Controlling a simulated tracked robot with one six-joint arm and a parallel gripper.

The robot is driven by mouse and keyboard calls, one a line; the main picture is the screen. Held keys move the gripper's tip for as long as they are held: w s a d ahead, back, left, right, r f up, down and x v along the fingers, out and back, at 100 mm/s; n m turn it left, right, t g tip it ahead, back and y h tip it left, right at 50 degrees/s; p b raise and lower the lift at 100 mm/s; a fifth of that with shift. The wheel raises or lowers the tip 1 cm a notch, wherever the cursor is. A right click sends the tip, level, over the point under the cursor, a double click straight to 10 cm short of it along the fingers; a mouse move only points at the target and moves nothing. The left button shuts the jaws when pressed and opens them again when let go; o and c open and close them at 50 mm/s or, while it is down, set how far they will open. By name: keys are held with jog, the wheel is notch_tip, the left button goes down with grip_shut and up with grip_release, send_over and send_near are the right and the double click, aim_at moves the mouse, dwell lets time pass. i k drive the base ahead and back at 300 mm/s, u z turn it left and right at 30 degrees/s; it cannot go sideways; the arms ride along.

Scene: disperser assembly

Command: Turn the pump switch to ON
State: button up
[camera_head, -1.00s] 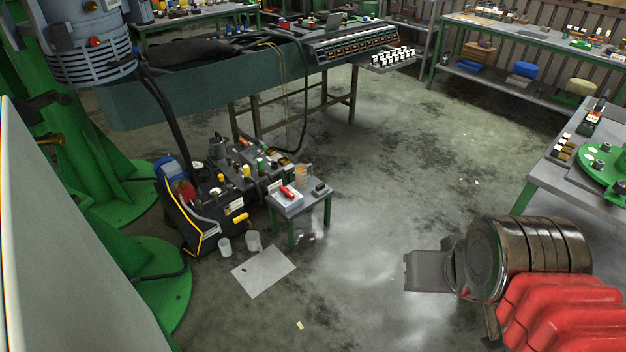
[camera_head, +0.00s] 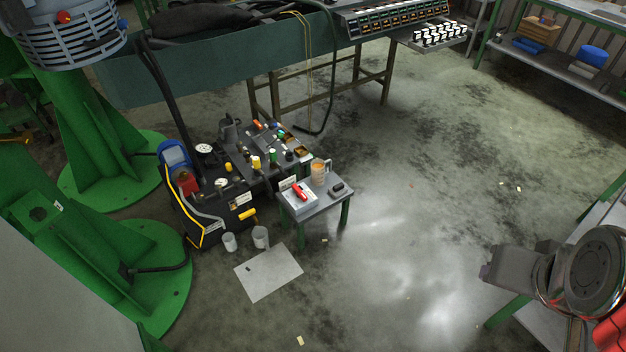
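A small grey box with a red lever (camera_head: 300,191) and a white label sits on the small green-legged table (camera_head: 322,200). It looks like the pump switch, but its label is too small to read. Beside it stands the black pump-like unit (camera_head: 210,215) with yellow edging, a blue and a red part, gauges and knobs. My gripper (camera_head: 492,268) is at the lower right, seen as a grey blocky end on my dark round wrist. It is well to the right of the small table, over the floor. Its fingers cannot be made out.
A mug (camera_head: 320,172) and a small dark item (camera_head: 341,188) share the small table. Green column bases (camera_head: 135,270) stand left. Open floor (camera_head: 400,240) lies between the table and my arm.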

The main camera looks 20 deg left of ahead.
aim_at(300, 194)
jog(key=u, duration=0.05)
jog(key=i, duration=0.85)
jog(key=u, duration=0.45)
jog(key=i, duration=0.7)
jog(key=u, duration=1.05)
jog(key=i, duration=0.65)
jog(key=u, duration=2.45)
jog(key=k, duration=0.3)
jog(key=z, duration=0.1)
